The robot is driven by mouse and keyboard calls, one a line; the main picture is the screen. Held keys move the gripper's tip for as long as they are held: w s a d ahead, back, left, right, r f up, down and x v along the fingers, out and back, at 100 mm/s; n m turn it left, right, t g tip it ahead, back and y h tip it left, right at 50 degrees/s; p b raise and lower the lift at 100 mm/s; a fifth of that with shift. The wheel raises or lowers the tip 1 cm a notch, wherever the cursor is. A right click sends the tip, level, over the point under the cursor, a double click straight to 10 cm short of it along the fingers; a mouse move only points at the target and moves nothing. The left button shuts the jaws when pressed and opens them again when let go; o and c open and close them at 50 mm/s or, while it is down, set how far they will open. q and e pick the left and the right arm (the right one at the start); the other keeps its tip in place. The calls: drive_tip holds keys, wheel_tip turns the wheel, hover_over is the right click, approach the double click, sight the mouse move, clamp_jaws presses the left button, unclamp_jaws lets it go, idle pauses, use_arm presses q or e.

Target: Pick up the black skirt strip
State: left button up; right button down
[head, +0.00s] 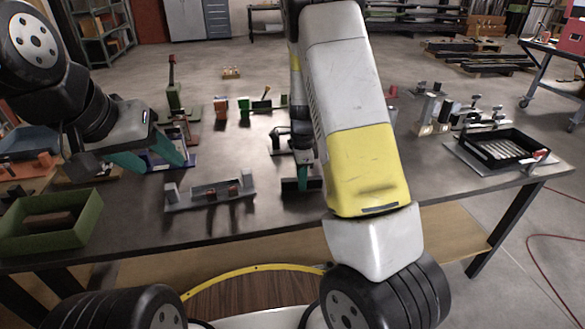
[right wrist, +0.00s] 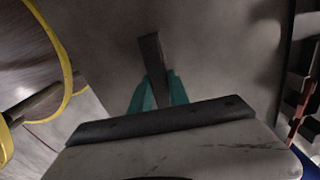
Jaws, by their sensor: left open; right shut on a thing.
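A dark strip, which I take as the black skirt strip (right wrist: 151,55), stands between the teal fingers of my right gripper (right wrist: 158,92) in the right wrist view. The right gripper is shut on it, and its far end sticks out past the fingertips. In the head view the right gripper (head: 303,178) is low over the table's middle, partly hidden by my right arm. A dark piece of the strip (head: 290,185) shows beside the teal finger. My left gripper (head: 154,165) is open and empty above the table's left part.
A grey fixture (head: 210,196) with upright blocks stands between the grippers, near the front edge. A green bin (head: 82,228) with a brown block is at front left. A black tray (head: 527,142) is at the right. Several small fixtures stand along the back. The table (head: 450,185) is bare at front right.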

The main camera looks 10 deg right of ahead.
drive_tip(key=r, duration=0.3)
drive_tip(key=shift+s+r, duration=0.25)
drive_tip(key=shift+s, duration=0.05)
drive_tip(key=s+r, duration=0.1)
drive_tip(key=s, duration=1.4)
drive_tip(key=shift+s+d+r, duration=0.15)
drive_tip(key=shift+s+d, duration=0.05)
drive_tip(key=shift+d, duration=0.1)
